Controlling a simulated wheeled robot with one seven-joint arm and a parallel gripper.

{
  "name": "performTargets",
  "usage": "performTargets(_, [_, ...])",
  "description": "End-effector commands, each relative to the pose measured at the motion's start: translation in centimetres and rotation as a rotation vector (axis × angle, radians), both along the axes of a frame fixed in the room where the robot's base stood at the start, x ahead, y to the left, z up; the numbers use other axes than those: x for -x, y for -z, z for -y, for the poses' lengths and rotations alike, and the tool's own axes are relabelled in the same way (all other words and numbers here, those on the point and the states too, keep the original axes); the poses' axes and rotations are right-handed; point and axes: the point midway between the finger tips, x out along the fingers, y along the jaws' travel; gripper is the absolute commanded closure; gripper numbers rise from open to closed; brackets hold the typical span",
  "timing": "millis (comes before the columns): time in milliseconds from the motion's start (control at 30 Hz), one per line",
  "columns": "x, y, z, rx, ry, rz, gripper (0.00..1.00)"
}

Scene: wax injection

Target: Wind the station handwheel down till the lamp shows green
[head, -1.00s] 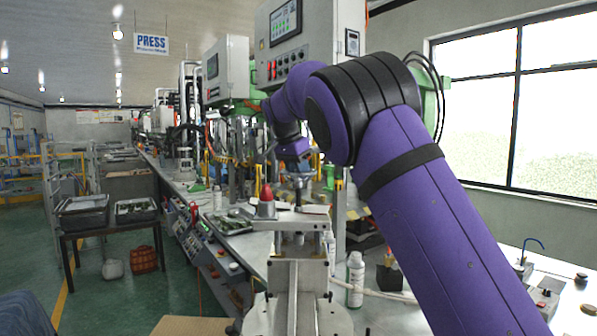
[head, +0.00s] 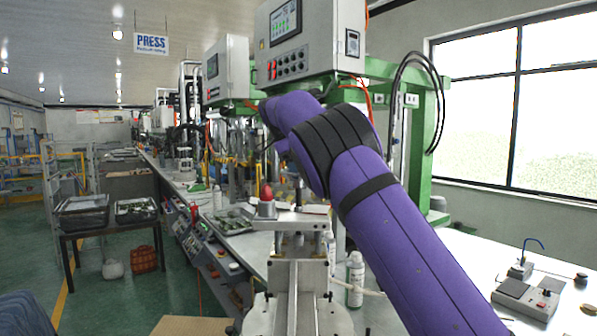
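A station with a flat metal top plate (head: 292,223) on a pale upright stand (head: 295,285) is in the middle of the head view. A red-domed piece on a grey base (head: 266,207), which looks like a lamp showing red, sits at its left end. A short dark upright post (head: 299,196) stands on the plate beside it. I cannot make out the handwheel; my purple arm covers the space above and right of the post. My gripper is hidden behind my arm, so its fingers and any hold do not show.
A control cabinet (head: 312,40) and a green frame (head: 420,150) stand behind my arm. A white bottle (head: 355,280) is right of the stand. A small switch box (head: 527,296) lies on the right bench. A side table with trays (head: 85,204) is at left; the floor there is partly clear.

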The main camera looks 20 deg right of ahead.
Motion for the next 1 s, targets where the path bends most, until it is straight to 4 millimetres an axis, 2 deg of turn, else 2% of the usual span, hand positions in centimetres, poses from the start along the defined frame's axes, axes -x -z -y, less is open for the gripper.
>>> performTargets(200, [-0.06,0.26,0.05,0.0,0.183,-0.005,0.97])
performTargets(500, [-0.05,0.25,0.03,0.0,0.355,-0.005,0.97])
performTargets(1000, [-0.03,0.3,-0.03,0.0,0.431,-0.006,0.97])
